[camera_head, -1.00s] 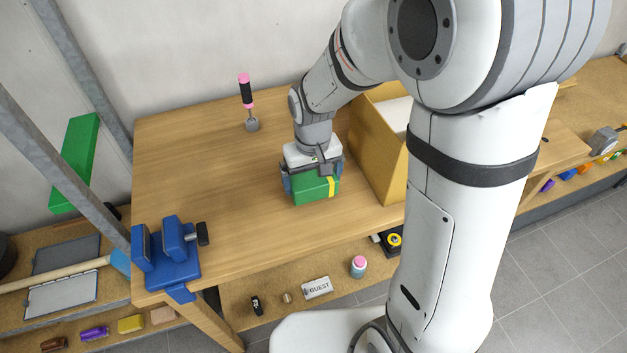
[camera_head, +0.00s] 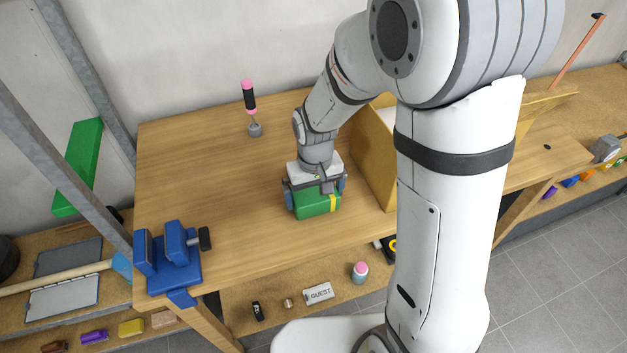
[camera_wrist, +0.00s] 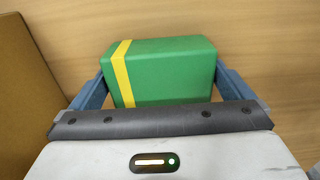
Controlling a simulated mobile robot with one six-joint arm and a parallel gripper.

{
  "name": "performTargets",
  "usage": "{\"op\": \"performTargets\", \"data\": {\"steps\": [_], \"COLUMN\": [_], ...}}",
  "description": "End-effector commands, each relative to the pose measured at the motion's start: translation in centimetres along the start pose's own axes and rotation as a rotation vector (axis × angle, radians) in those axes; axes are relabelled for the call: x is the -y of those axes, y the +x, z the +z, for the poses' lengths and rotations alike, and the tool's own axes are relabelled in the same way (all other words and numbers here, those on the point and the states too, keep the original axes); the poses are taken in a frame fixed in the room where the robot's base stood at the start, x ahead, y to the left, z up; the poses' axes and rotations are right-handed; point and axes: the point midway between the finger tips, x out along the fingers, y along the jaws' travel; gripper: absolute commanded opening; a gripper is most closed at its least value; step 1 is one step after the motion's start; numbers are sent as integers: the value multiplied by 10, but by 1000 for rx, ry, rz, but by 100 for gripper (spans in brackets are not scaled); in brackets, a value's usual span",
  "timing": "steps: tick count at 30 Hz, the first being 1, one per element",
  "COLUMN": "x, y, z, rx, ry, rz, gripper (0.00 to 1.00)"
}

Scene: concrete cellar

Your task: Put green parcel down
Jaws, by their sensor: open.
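The green parcel (camera_head: 316,204) with a yellow band sits on the wooden workbench (camera_head: 225,185), near its front edge. In the wrist view the parcel (camera_wrist: 170,72) lies between the two blue fingers, with the wood surface behind it. My gripper (camera_head: 316,198) is open, with one finger on each side of the parcel. A narrow gap shows beside the parcel's left side in the wrist view; on the right I cannot tell whether the finger touches. The parcel's underside is hidden.
A yellow-brown box (camera_head: 375,160) stands just right of the parcel. A blue vise (camera_head: 170,262) is clamped at the bench's front left corner. A pink and black screwdriver (camera_head: 249,97) stands upright at the back. The bench left of the parcel is clear.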

Motion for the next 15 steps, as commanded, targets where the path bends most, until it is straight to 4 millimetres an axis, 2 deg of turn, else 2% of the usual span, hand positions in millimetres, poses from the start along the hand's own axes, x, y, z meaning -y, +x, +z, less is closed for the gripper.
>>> {"op": "performTargets", "data": {"steps": [15], "x": [0], "y": [-99], "z": [-1], "rx": [-5], "ry": [-1], "rz": [0], "gripper": [100]}}
